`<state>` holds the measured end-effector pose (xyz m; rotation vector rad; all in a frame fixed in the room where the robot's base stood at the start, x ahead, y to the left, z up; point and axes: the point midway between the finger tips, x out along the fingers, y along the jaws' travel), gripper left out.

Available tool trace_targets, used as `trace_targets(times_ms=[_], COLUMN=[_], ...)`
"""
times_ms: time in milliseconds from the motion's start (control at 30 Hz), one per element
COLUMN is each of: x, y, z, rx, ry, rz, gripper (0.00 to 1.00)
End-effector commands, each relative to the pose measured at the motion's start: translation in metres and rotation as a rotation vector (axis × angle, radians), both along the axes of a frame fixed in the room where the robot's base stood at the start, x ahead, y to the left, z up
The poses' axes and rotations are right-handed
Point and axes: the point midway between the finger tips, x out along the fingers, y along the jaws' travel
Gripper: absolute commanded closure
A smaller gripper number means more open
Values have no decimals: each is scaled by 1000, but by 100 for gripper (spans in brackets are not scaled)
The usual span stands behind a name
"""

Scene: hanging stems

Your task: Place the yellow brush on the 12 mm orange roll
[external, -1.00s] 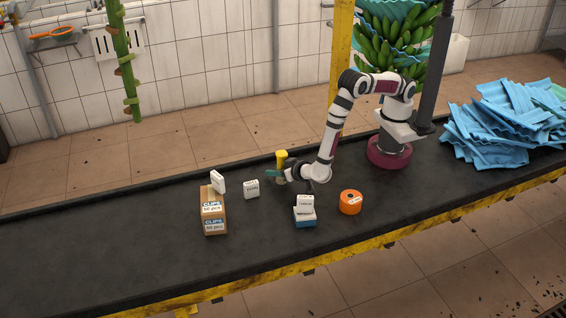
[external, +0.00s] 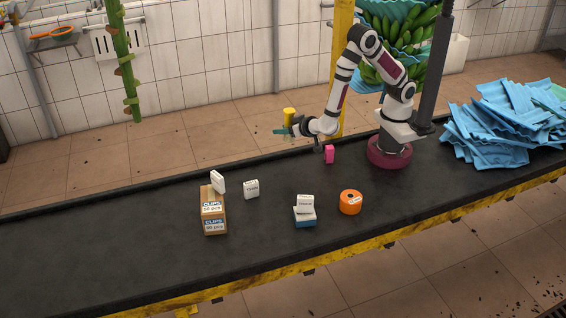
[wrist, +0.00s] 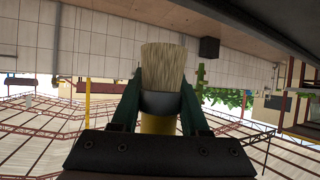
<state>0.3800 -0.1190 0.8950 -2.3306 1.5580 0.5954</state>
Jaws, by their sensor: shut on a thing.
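My gripper (external: 284,131) is shut on the yellow brush (external: 289,117) and holds it upright in the air, above the far edge of the conveyor. In the wrist view the brush's pale bristles (wrist: 163,66) and dark collar stand between the two green fingers of my gripper (wrist: 160,105). A bit of yellow handle shows below the collar. The orange roll (external: 350,204) sits on the black conveyor, to the right of and nearer than my gripper, with nothing on it. It has a white label, too small to read.
A cardboard clips box (external: 213,218) with a white box (external: 217,182) beside its top, another white box (external: 251,189), and a white-and-blue pair (external: 305,216) stand on the conveyor (external: 120,240). A pink block (external: 329,154) is near my base. Blue sheets (external: 505,125) are piled right.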

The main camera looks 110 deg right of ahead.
Motion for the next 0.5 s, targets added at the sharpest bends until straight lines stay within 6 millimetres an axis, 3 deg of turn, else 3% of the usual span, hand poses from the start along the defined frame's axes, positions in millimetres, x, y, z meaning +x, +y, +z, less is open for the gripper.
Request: trace_targets(times_ms=[167, 267, 367, 500], x=[-8, -9, -11, -26], y=[-11, -5, 21, 79], z=[8, 10, 16, 30], rx=[0, 1, 0, 1], ry=[-1, -1, -2, -5], rz=[0, 13, 62, 177], gripper=[100, 100, 100, 100])
